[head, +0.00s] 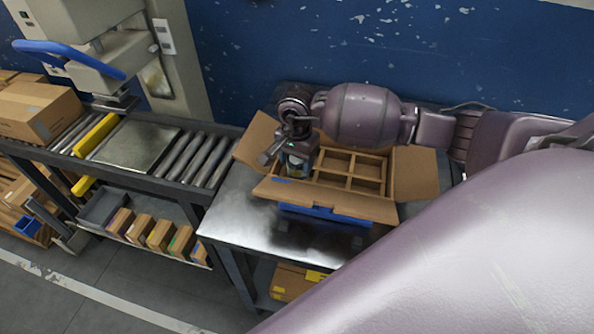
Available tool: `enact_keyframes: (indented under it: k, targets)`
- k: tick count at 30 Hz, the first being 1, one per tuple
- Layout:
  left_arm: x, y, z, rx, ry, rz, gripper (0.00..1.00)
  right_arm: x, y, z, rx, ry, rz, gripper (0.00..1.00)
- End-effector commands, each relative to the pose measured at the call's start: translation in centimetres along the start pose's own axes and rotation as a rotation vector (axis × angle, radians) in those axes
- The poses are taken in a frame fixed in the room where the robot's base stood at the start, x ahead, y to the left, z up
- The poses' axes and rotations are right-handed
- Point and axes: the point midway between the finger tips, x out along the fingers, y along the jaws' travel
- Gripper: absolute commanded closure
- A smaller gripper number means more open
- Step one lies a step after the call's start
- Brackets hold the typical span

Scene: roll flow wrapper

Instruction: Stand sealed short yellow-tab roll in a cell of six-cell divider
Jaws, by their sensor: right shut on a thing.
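My right gripper (298,160) reaches in from the right and points down over the left part of an open cardboard box (325,197). It is shut on a small pale roll (295,168), of which only a little shows between the fingers. No yellow tab can be made out on it. The six-cell divider (350,172) sits inside the box, and its visible cells on the right look empty. The gripper hides the left cells, so I cannot tell whether the roll is in a cell or above one. My left gripper is not in view.
The box flaps (415,173) are spread open, on a blue base (325,217) on a metal table (240,215). A roller conveyor (195,160) and a press with a blue handle (70,58) stand left. Several small cartons (160,235) line a lower shelf. A blue wall is behind.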

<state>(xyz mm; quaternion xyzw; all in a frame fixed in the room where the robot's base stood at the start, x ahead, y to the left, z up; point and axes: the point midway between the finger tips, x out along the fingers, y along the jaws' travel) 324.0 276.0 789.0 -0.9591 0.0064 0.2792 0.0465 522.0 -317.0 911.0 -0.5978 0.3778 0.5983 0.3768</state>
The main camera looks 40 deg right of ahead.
Motion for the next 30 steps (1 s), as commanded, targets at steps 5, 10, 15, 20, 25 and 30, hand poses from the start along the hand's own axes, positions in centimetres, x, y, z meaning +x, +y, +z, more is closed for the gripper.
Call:
enact_keyframes:
  k: [5, 10, 15, 20, 25, 30]
  targets:
    - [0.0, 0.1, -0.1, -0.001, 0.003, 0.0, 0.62, 1.0, 0.0, 0.0, 0.002, -0.002, 0.001, 0.74]
    - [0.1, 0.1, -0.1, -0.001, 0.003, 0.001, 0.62, 3.3, 0.0, 0.1, 0.002, -0.003, 0.001, 0.74]
    - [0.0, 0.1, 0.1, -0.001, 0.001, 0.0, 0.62, 4.5, 0.0, 0.0, 0.0, -0.001, -0.001, 0.74]
    - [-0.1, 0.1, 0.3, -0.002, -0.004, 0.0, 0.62, 4.5, 0.0, 0.0, 0.0, 0.0, -0.001, 0.74]
    - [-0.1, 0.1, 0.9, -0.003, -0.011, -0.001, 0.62, 4.8, 0.0, 0.0, 0.0, 0.0, 0.0, 0.74]
    - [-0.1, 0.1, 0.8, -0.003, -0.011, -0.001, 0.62, 4.7, 0.0, 0.0, 0.0, 0.0, 0.0, 0.32]
